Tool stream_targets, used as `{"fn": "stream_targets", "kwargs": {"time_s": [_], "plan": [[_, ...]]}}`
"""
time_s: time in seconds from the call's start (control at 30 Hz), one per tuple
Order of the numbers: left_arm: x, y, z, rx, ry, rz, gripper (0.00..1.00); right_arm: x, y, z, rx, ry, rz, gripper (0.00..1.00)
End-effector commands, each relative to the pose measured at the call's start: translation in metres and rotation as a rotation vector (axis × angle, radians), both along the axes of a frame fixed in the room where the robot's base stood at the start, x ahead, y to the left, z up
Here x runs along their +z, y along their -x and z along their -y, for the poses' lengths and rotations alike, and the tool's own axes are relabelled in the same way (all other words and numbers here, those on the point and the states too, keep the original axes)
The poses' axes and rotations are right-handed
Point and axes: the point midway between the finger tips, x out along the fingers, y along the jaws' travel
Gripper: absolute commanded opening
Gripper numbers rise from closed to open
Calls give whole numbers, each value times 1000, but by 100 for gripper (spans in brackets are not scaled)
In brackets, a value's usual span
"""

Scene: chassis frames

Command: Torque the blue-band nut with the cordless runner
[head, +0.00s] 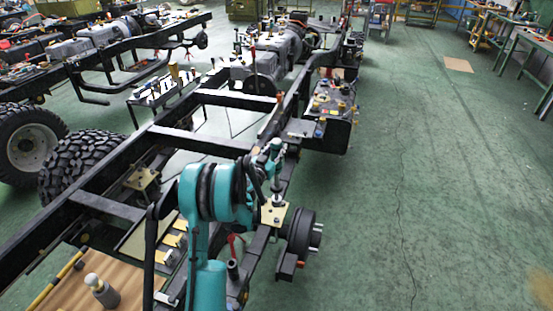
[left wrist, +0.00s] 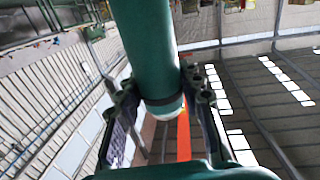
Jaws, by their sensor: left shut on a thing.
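My left arm reaches from the bottom middle of the head view over the black chassis frame (head: 205,145). Its left gripper (head: 268,184) is shut on the cordless runner (head: 276,147), a teal, roughly upright tool partly hidden by my arm. In the left wrist view the runner's thick teal cylinder (left wrist: 150,50) lies between the two dark fingers. Below the gripper is a yellowish plate (head: 283,217) with a stud or fastener on it. I cannot make out the blue-band nut's color clearly or whether the runner touches it. My right gripper is not in view.
A black wheel hub (head: 301,235) sticks out right of the plate. A brown board (head: 125,285) with a grey and white cylindrical item (head: 102,290) lies at the lower left. Large tires (head: 82,158) stand left of the frame.

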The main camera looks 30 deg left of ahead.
Motion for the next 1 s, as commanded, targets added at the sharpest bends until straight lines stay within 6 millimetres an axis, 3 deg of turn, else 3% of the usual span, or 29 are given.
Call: {"fn": "stream_targets", "kwargs": {"time_s": [0.1,0.37,0.83,1.0], "plan": [[-20,-2,-1,7,1,0,0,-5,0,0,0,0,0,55],[-37,-3,-2,12,1,0,0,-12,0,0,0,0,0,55],[-85,-3,-1,11,1,0,0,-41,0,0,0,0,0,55],[-94,-3,-1,11,1,0,0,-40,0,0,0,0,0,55]]}}
